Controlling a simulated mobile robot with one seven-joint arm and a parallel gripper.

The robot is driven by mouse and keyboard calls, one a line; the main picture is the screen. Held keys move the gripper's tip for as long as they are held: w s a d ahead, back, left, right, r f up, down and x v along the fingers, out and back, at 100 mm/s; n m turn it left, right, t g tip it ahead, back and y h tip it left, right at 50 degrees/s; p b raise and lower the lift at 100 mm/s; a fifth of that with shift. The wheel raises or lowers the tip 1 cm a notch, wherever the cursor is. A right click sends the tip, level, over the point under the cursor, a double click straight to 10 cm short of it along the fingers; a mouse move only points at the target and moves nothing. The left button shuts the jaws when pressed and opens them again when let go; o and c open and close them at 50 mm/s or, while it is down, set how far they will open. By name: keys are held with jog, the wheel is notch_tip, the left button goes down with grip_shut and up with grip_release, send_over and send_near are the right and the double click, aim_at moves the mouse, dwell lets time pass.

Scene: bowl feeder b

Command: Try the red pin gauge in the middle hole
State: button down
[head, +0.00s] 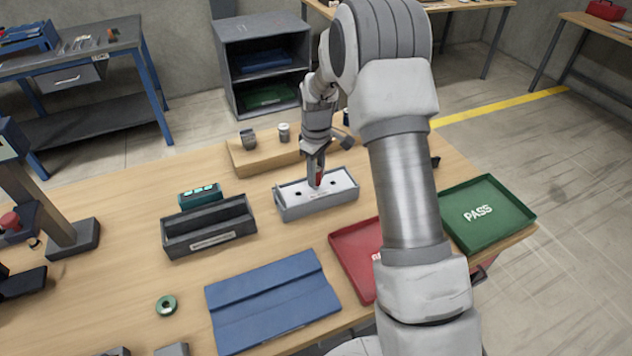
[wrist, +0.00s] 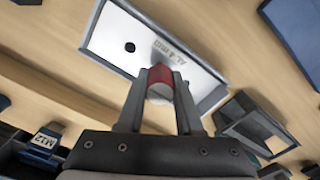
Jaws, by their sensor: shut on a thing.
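The grey gauge block (head: 290,209) stands on the wooden table, with a pale top plate that has dark holes. One hole (head: 298,193) shows left of my gripper, another (head: 333,182) to its right. My gripper (head: 316,180) points down over the middle of the plate, shut on the red pin gauge (head: 319,178). In the wrist view the red pin gauge (wrist: 159,82) sits between both fingers, above the plate (wrist: 113,33) with one open hole (wrist: 129,47). The middle hole is hidden by the pin and fingers. I cannot tell whether the pin's tip is in it.
A wooden stand (head: 245,163) with small parts is behind the block. A dark grey open tray (head: 205,243) is at left, a blue mat (head: 272,300) in front. A red tray (head: 350,244) and a green PASS tray (head: 484,213) are at right. Bare table lies around the green ring (head: 166,305).

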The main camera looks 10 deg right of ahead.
jog(key=shift+r, duration=0.1)
jog(key=shift+r+p, duration=1.5)
jog(key=shift+r, duration=0.95)
jog(key=shift+f, duration=0.15)
jog(key=shift+f+b, duration=1.45)
jog(key=shift+f, duration=0.55)
jog(key=shift+f+b, duration=0.4)
jog(key=shift+f, duration=0.05)
jog(key=shift+r, duration=0.2)
jog(key=shift+r+p, duration=1.6)
jog(key=shift+r, duration=0.8)
